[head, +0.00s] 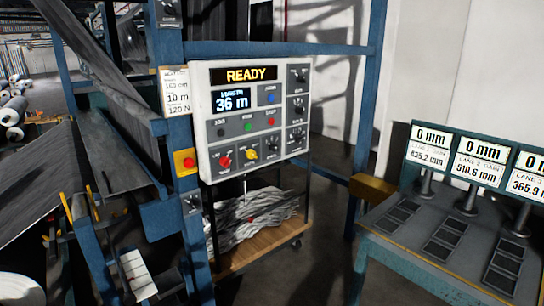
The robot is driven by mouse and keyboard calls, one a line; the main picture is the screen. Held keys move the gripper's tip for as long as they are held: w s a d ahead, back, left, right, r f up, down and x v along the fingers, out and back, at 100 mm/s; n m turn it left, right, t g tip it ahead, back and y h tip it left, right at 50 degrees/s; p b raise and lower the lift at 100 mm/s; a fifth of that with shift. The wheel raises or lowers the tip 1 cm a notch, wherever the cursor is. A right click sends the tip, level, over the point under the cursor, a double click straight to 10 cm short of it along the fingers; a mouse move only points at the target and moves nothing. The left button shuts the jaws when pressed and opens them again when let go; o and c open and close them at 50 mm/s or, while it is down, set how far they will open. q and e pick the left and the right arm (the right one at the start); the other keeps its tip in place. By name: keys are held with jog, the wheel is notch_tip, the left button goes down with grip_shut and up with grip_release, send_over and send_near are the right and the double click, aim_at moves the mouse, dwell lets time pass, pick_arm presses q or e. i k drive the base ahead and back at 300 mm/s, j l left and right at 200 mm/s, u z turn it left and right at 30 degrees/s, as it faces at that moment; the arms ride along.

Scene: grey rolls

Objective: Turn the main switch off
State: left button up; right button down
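The white control panel (258,112) stands on the blue machine frame in the middle of the head view. Its top display (245,75) reads READY and its blue screen (232,99) reads 36 m. Its lower row has a red knob (224,161), a yellow knob (251,154) and a dark dial (273,146). Several dark dials are on its right side. Which control is the main switch cannot be told; the labels are too small. A yellow box with a red button (186,162) is on the post at left. Neither gripper is in view.
A wooden-shelved cart (262,246) with grey strands stands below the panel. A table (440,245) with several display signs is at right. Grey rolls (13,118) lie at far left. Dark sheet material slopes across the left. Bare floor shows between cart and table.

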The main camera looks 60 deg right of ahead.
aim_at(226, 162)
jog(key=z, duration=2)
